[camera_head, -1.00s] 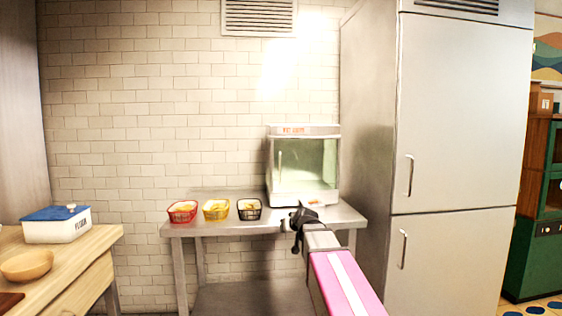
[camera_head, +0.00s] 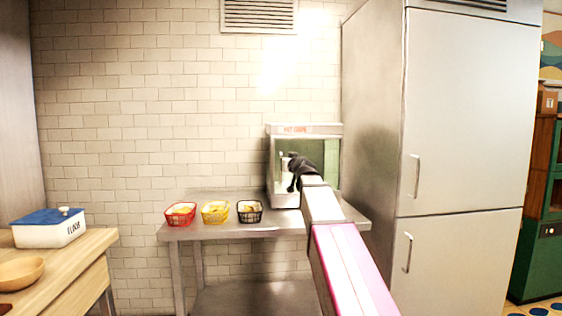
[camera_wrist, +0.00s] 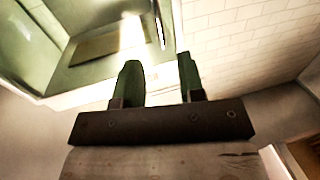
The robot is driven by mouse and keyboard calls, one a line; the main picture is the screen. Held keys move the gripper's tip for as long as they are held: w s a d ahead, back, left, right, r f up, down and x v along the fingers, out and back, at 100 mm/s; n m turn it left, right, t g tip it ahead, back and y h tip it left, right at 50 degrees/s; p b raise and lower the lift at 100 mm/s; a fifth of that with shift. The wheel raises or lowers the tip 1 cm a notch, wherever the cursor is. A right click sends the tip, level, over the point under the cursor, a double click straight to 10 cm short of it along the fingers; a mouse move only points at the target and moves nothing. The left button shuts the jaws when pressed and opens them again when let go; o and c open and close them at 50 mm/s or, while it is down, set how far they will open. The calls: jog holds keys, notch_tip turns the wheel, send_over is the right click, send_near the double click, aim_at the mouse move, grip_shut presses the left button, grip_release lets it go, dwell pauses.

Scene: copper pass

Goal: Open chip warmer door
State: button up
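The chip warmer (camera_head: 306,129) is a glass-fronted cabinet with a pale top band bearing red lettering, on the right part of the steel table (camera_head: 228,234). Its glass door looks shut; my arm covers part of its lower front. In the wrist view the warmer's greenish glass (camera_wrist: 25,45) fills the upper left, and a slim upright bar (camera_wrist: 160,28), apparently the door handle, shows at its right edge. My gripper (camera_head: 292,172) is in front of the door's left part. In the wrist view my gripper (camera_wrist: 159,63) has its two fingers apart, with nothing between them; the bar appears beyond the fingertips.
Red (camera_head: 180,219), yellow (camera_head: 214,218) and black (camera_head: 249,216) baskets of chips stand on the table left of the warmer. A tall steel fridge (camera_head: 460,120) stands close on the right. A wooden counter (camera_head: 75,262) with a blue-lidded box (camera_head: 50,232) is at left.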

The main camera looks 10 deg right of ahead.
jog(key=w+a, duration=0.1)
jog(key=w, duration=0.7)
jog(key=shift+w+a, duration=0.25)
jog(key=shift+a, duration=0.1)
grip_shut()
